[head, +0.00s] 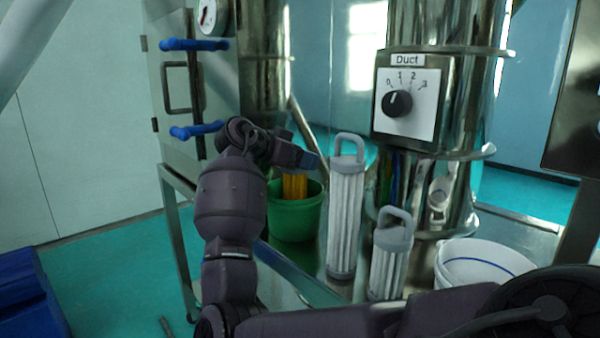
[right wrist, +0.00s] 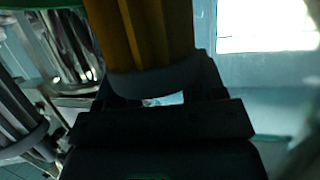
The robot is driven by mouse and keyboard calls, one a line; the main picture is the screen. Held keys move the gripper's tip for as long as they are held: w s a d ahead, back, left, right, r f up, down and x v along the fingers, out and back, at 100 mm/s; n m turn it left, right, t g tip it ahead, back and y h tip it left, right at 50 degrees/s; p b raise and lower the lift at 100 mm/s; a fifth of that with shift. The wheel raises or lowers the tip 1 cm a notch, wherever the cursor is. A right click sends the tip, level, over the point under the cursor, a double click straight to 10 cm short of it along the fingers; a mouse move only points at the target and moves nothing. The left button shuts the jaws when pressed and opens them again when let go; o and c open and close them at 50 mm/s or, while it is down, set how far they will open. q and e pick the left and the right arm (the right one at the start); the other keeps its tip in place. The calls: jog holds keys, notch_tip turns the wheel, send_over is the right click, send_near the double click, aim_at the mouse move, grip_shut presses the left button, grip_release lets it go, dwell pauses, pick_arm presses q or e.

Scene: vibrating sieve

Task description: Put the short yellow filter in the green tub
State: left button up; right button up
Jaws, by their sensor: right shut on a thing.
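The yellow filter (head: 294,187) is upright in the head view, with its lower end hidden behind the front rim of the green tub (head: 294,218). It appears to be partly inside the tub. My right gripper (head: 308,162) is above the tub and shut on the filter's top end. In the right wrist view the yellow filter (right wrist: 145,35) and its grey end cap (right wrist: 168,82) are at the jaws, and a strip of green shows at the top left. Whether the filter touches the tub's bottom is hidden. My left gripper is not in view.
A tall white filter (head: 345,215) and a short white filter (head: 390,262) with grey handles stand right of the tub. A white bucket (head: 480,265) is further right. A steel duct with a dial panel (head: 408,103) rises behind. A cabinet with blue handles (head: 195,133) is at left.

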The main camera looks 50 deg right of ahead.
aim_at(301, 171)
notch_tip(301, 171, down, 3)
jog(key=shift+f, duration=0.2)
jog(key=shift+r, duration=0.1)
jog(key=o, duration=1.3)
jog(key=shift+c, duration=0.2)
